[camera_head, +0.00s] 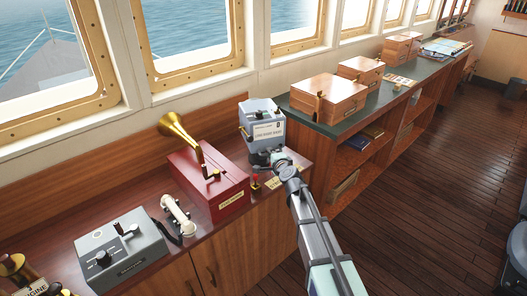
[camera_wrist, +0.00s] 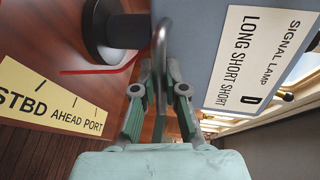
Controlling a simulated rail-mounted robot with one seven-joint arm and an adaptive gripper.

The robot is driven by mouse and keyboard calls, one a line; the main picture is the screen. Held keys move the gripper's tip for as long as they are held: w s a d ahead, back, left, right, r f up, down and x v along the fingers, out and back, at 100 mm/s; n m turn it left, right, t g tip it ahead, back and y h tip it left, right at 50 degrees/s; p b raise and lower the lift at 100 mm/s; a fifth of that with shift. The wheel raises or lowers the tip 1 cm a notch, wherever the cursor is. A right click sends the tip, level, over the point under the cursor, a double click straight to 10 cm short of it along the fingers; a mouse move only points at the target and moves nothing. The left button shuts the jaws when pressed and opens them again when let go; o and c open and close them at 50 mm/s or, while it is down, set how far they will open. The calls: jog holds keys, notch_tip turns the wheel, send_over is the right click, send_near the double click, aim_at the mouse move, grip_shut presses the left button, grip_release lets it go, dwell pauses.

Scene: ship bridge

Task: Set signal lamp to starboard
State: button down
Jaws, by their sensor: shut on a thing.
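The signal lamp (camera_head: 262,116) is a grey box on the counter, with a white label reading "SIGNAL LAMP, LONG SHORT SHORT, D". The label (camera_wrist: 255,60) fills the right of the wrist view. My gripper (camera_head: 280,158) is at the lamp's near side. In the wrist view my gripper (camera_wrist: 160,72) has its fingers closed around a thin curved metal handle (camera_wrist: 161,40) beside the grey box. A yellow scale plate (camera_wrist: 50,100) reads STBD, AHEAD, PORT. A red pointer line (camera_wrist: 95,72) lies above the plate, nearest its AHEAD–STBD side; its exact setting is unclear.
Wooden boxes (camera_head: 328,95) stand on the green-topped shelf at right.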

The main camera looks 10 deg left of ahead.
jog(key=shift+a, duration=0.1)
jog(key=c, duration=1.2)
grip_release()
jog(key=shift+s, duration=0.1)
jog(key=v, duration=1.2)
